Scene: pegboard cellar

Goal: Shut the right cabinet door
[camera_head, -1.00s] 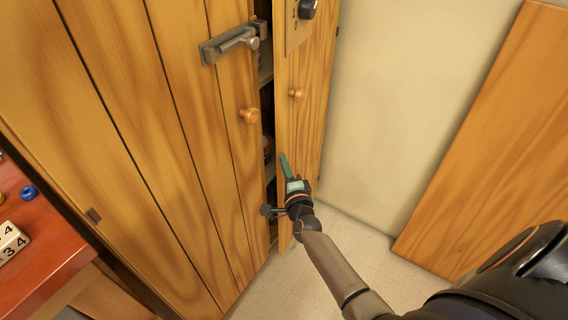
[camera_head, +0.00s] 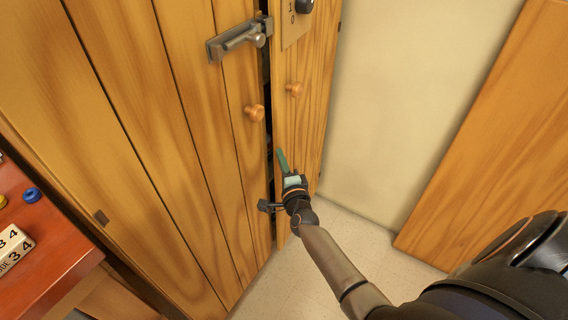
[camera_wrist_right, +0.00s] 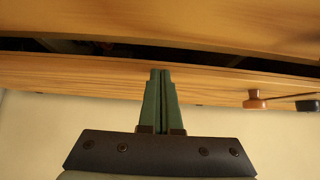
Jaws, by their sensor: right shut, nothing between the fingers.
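The right cabinet door (camera_head: 308,110) is wooden, with a round knob (camera_head: 294,89), and stands slightly ajar. A narrow dark gap (camera_head: 269,130) runs between it and the left cabinet door (camera_head: 190,130). My right gripper (camera_head: 281,155) is at the lower part of the right door, its green fingers together and empty. In the right wrist view the fingertips (camera_wrist_right: 161,73) lie against or very near the door face (camera_wrist_right: 80,78); exact contact is hard to tell. The knob also shows there (camera_wrist_right: 255,101). My left gripper is not in view.
The left door carries a metal latch (camera_head: 238,40) and a round knob (camera_head: 254,113). A red table (camera_head: 45,262) with a number block (camera_head: 14,248) and a blue ring (camera_head: 31,194) is at left. A wooden panel (camera_head: 490,130) leans on the right wall. Pale floor is clear below.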

